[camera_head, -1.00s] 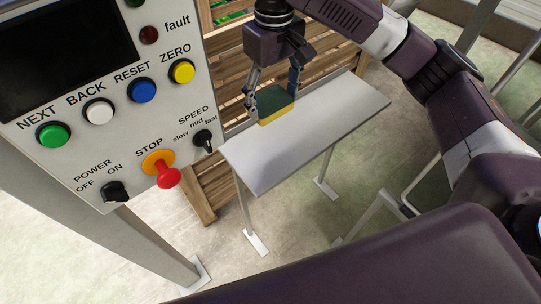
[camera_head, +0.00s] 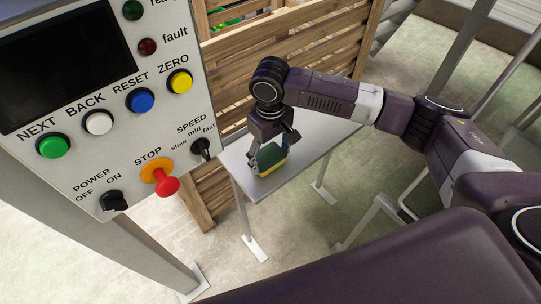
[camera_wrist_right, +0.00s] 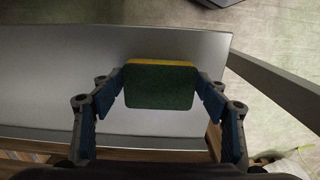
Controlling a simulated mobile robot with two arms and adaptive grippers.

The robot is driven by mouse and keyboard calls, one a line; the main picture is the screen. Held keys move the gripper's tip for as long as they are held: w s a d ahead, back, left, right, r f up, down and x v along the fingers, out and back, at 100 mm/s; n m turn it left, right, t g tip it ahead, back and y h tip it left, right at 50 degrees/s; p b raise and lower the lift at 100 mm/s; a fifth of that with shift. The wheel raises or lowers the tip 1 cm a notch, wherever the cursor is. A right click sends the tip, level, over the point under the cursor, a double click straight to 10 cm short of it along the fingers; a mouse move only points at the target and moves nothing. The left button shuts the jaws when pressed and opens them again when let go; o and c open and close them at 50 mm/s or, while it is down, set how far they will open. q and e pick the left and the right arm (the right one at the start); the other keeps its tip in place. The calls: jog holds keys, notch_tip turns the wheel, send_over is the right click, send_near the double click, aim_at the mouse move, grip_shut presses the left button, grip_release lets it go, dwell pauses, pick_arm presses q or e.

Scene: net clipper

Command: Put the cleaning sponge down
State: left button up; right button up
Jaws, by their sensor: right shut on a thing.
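The cleaning sponge (camera_head: 270,160), with a green side and a yellow side, is at the left part of the small grey table (camera_head: 315,148) in the head view. My right gripper (camera_head: 268,162) is shut on the sponge from above. In the right wrist view, the sponge (camera_wrist_right: 161,86) sits between the two blue-padded fingers of the right gripper (camera_wrist_right: 160,88), over the grey tabletop (camera_wrist_right: 50,80). I cannot tell whether the sponge touches the tabletop. My left gripper is not in view.
A control panel (camera_head: 100,165) with coloured buttons and a red stop knob (camera_head: 165,184) stands left of the table. A wooden slatted crate (camera_head: 290,45) is behind the table. The tabletop right of the sponge is bare.

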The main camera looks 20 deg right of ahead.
aim_at(270, 159)
jog(key=shift+f, duration=0.35)
jog(key=shift+f, duration=0.1)
jog(key=o, duration=0.7)
jog(key=shift+o, duration=0.2)
notch_tip(270, 159, up, 12)
jog(key=b, duration=0.1)
dwell(0.4)
